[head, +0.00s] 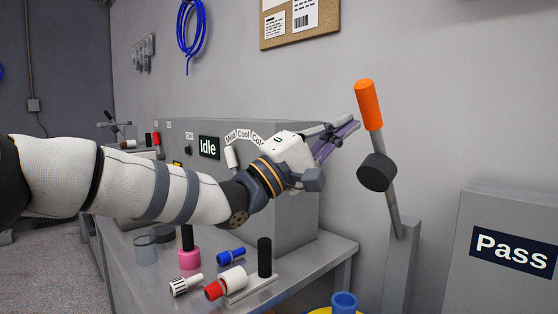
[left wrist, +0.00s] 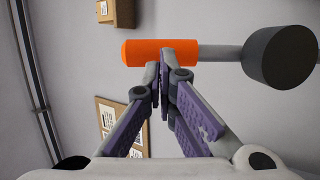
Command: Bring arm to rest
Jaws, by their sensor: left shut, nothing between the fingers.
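A grey lever arm (head: 393,205) rises from a grey post at the right and leans slightly left. It has an orange handle (head: 369,105) at its top end and a black round weight (head: 376,172) partway down. My left gripper (head: 352,127), with purple finger pads, is shut and empty just left of the handle's lower end. In the left wrist view the shut fingertips (left wrist: 164,80) overlap the orange handle (left wrist: 150,53), with the black weight (left wrist: 280,57) to the right. I cannot tell whether they touch the handle. My right gripper is not in view.
A grey cabinet (head: 290,215) with an "Idle" display (head: 209,147) stands behind my left arm. The metal bench (head: 325,253) carries several small fittings and a pink-based peg (head: 190,257). A "Pass" box (head: 512,249) stands at the right. The wall space above the handle is clear.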

